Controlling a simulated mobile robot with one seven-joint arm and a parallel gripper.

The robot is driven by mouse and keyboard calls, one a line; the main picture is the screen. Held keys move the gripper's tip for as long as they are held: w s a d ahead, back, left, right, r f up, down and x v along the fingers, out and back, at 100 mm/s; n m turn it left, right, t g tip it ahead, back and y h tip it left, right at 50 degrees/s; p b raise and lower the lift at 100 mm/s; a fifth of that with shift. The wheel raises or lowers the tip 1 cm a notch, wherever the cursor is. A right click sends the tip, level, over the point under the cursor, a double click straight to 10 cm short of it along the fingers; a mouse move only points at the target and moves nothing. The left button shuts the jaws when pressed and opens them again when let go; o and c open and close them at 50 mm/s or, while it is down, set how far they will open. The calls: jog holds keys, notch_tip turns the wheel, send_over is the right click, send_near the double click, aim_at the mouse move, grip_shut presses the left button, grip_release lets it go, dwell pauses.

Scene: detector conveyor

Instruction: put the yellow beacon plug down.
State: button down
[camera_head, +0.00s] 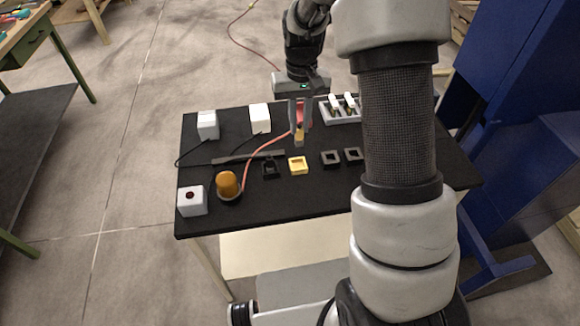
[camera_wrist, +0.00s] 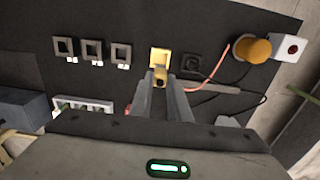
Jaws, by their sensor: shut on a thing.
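My gripper (camera_head: 299,122) is shut on the yellow beacon plug (camera_head: 299,138) and holds it over the black table top. The plug also shows between the fingertips in the wrist view (camera_wrist: 160,82). A yellow square socket (camera_head: 298,166) is in front of the plug in the head view; the wrist view shows the socket (camera_wrist: 160,55) just beyond the plug. I cannot tell the plug's exact height above the table. A reddish cord runs from near the plug to the orange beacon lamp (camera_head: 228,184). The far side of the plug is hidden.
A black socket (camera_head: 269,168) sits left of the yellow one; grey square sockets (camera_head: 331,158) are to its right. A white box with a red button (camera_head: 192,200), two white boxes (camera_head: 207,125) and a rack (camera_head: 341,109) stand on the table (camera_head: 300,203). A blue cabinet (camera_head: 520,110) is at right.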

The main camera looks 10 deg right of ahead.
aim_at(299, 145)
notch_tip(299, 145, down, 10)
jog(key=shift+r, duration=0.1)
dwell(0.4)
jog(key=shift+f+b, duration=0.25)
jog(key=shift+b, duration=0.1)
jog(key=c, duration=1.7)
grip_release()
jog(key=shift+o, duration=0.2)
jog(key=shift+r, duration=0.1)
